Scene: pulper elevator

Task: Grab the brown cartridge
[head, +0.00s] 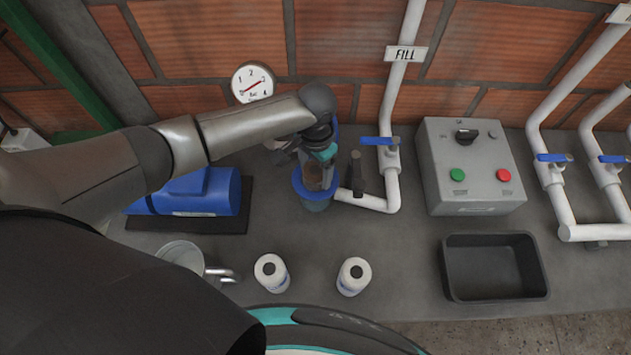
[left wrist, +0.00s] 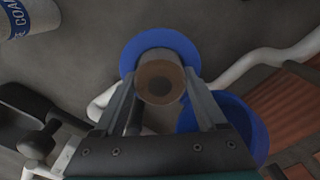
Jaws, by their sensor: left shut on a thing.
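The brown cartridge (head: 314,176) stands upright in the blue-rimmed filter housing (head: 316,203) at the middle of the bench. In the left wrist view I look down on its round end (left wrist: 160,82), with a brown ring and darker centre, inside the blue rim (left wrist: 133,52). My left gripper (head: 321,166) comes down on it from above. Its two fingers lie on either side of the cartridge and are shut on it. The lower part of the cartridge is hidden inside the housing. My right gripper is not in view.
A white pipe with a blue-handled valve (head: 377,141) runs close right of the housing. A grey control box (head: 469,165), a black tray (head: 494,268), two white bottles (head: 271,272) (head: 354,276), a metal mug (head: 183,256) and a blue motor (head: 205,193) stand around. A gauge (head: 252,83) is behind.

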